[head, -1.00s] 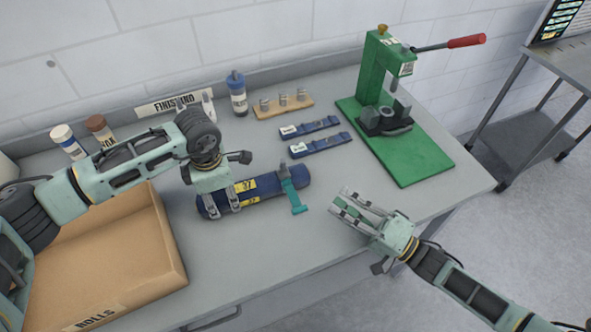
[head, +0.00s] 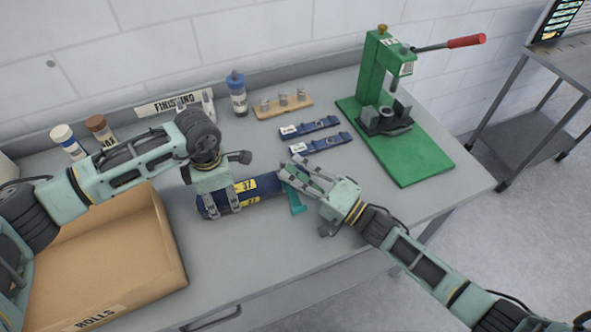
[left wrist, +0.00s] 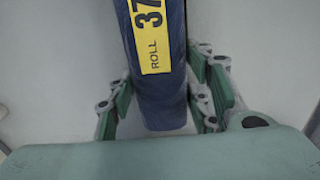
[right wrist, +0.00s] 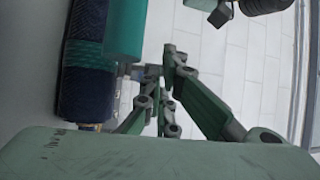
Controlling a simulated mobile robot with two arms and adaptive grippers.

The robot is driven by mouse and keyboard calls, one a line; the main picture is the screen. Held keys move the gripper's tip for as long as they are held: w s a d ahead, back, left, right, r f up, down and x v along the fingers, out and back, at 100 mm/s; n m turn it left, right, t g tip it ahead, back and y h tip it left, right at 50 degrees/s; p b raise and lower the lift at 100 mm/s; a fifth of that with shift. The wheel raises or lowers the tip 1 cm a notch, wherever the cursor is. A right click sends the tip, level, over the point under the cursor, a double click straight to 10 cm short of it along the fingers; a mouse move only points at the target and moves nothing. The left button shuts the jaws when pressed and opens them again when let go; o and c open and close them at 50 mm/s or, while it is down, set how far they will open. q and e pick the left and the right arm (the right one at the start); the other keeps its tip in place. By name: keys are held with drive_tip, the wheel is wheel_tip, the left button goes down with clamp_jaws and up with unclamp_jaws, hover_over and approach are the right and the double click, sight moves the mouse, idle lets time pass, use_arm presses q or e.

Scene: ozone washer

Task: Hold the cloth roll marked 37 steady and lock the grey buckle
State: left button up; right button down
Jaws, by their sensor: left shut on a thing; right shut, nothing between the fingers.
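The navy cloth roll (head: 262,187) with a yellow 37 label lies on the grey bench. It also fills the middle of the left wrist view (left wrist: 155,85), upright in the picture. My left gripper (head: 222,202) is shut around the roll's left part, one finger on each side. A teal strap (head: 297,203) crosses the roll's right end, its tail hanging toward the bench front; it shows large in the right wrist view (right wrist: 124,32). My right gripper (head: 291,173) is shut and empty at the strap. Its fingers cover the buckle area, so I cannot make out the grey buckle or any contact.
A cardboard box marked ROLLS (head: 172,262) stands at the left. Two labelled blue straps (head: 320,144) lie behind my right gripper. A green press (head: 385,75) stands on a green base at the right. A wooden peg block (head: 283,107) and bottles stand at the back.

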drive_tip(key=shift+w+r+m+g+h, duration=0.25)
drive_tip(key=shift+r+m+g+h, duration=0.15)
drive_tip(key=shift+m, duration=0.1)
idle(0.4)
drive_tip(key=shift+w+a+r+g+h, duration=0.1)
drive_tip(key=shift+w+r+g+h, duration=0.05)
drive_tip(key=shift+g+h, duration=0.15)
drive_tip(key=shift+w+m+h, duration=0.2)
drive_tip(key=shift+m+h, duration=0.1)
drive_tip(key=shift+m, duration=0.1)
drive_tip(key=shift+w+a+r, duration=0.2)
drive_tip(key=shift+w, duration=0.35)
drive_tip(key=shift+w+a+r, duration=0.2)
drive_tip(key=shift+w, duration=0.3)
drive_tip(key=s+d+r, duration=0.4)
drive_tip(key=d+r, duration=0.3)
drive_tip(key=d, duration=0.1)
drive_tip(key=s+d+r, duration=0.5)
drive_tip(key=d+r, duration=0.2)
drive_tip(key=d, duration=0.1)
drive_tip(key=shift+d+r, duration=0.25)
drive_tip(key=shift+d, duration=0.1)
drive_tip(key=shift+s, duration=0.1)
use_arm(q)
drive_tip(key=o, duration=1.7)
